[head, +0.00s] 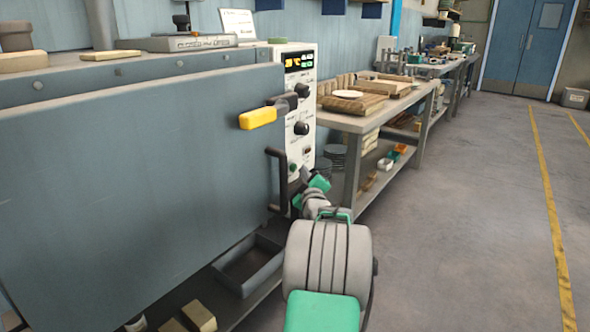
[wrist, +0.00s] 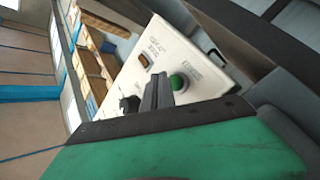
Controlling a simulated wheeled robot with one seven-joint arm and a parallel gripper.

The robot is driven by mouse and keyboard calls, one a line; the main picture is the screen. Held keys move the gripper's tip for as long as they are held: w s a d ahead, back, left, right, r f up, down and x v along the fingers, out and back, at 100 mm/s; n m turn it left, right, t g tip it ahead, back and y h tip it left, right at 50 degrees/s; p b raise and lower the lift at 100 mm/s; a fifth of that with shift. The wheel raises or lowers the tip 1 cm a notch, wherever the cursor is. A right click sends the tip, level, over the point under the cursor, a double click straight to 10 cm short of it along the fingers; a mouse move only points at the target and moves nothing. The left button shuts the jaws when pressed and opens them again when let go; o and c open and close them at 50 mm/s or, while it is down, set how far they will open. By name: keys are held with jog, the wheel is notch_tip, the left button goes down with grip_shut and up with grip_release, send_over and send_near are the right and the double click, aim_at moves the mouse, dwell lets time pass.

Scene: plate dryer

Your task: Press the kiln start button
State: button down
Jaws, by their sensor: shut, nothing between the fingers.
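The kiln's white control panel (head: 299,95) stands at the right end of the blue-grey kiln door. In the wrist view the panel (wrist: 190,50) fills the middle and carries a round green button (wrist: 178,82), which I take for the start button. An amber switch (wrist: 146,61) and a black knob sit beside it. My gripper (head: 304,174) is low in front of the panel. In the wrist view its dark fingers (wrist: 157,89) are shut, empty, and overlap the panel just left of the green button. I cannot tell whether they touch the panel.
A black door handle (head: 282,180) and a yellow-gripped lever (head: 258,118) stick out left of my gripper. A workbench (head: 420,95) with wooden boards stands behind to the right. The floor (head: 470,220) on the right is clear.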

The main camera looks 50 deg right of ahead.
jog(key=shift+w, duration=0.15)
jog(key=shift+w+b, duration=0.3)
jog(key=shift+b, duration=0.1)
jog(key=shift+w, duration=0.2)
dwell(0.3)
jog(key=shift+w+a+r+b, duration=0.3)
jog(key=shift+w+r, duration=0.15)
jog(key=shift+r, duration=0.2)
dwell(0.6)
jog(key=shift+f+b, duration=0.4)
jog(key=shift+f, duration=0.35)
jog(key=shift+s+a+f+b, duration=0.2)
jog(key=shift+s+a+b, duration=0.2)
jog(key=shift+s, duration=0.05)
